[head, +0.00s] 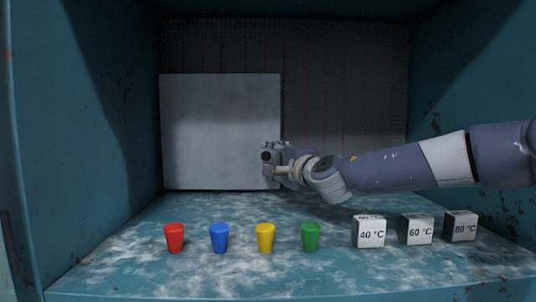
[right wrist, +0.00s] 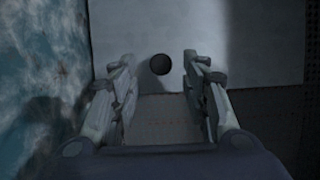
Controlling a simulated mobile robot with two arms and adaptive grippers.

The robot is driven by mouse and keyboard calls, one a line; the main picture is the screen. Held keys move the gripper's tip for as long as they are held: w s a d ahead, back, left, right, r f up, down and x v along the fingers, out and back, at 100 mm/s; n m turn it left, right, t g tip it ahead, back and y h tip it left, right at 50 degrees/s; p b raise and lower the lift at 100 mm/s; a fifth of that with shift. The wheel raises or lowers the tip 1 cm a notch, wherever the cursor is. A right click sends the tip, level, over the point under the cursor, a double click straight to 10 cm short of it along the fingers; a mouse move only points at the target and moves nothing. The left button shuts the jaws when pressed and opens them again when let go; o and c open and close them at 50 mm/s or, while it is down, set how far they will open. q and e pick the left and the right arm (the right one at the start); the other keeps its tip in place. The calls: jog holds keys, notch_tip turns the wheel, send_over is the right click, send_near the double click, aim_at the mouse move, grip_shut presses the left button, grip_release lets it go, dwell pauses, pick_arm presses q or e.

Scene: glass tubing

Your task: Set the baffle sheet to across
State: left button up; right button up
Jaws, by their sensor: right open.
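The baffle sheet (head: 220,125) is a flat pale grey panel. It stands upright against the left part of the back wall, its lower edge at the floor. My right gripper (head: 268,160) is in front of the sheet's right edge, low down. In the right wrist view the gripper (right wrist: 160,88) is open and empty. A dark round knob or hole (right wrist: 160,64) shows on the sheet (right wrist: 135,25), between and just beyond the fingertips. I cannot tell whether the fingers touch the sheet. My left gripper is not in view.
Red (head: 174,238), blue (head: 219,238), yellow (head: 265,237) and green (head: 310,236) cups stand in a front row. Blocks marked 40 °C (head: 369,232), 60 °C (head: 416,229) and 80 °C (head: 460,226) stand front right. The floor behind them is clear. Blue side walls enclose the space.

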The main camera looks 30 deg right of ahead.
aim_at(268, 156)
jog(key=shift+w+d, duration=0.2)
jog(key=shift+w, duration=0.9)
jog(key=shift+w+p, duration=0.3)
jog(key=shift+w+d, duration=0.1)
jog(key=shift+w, duration=0.2)
grip_shut()
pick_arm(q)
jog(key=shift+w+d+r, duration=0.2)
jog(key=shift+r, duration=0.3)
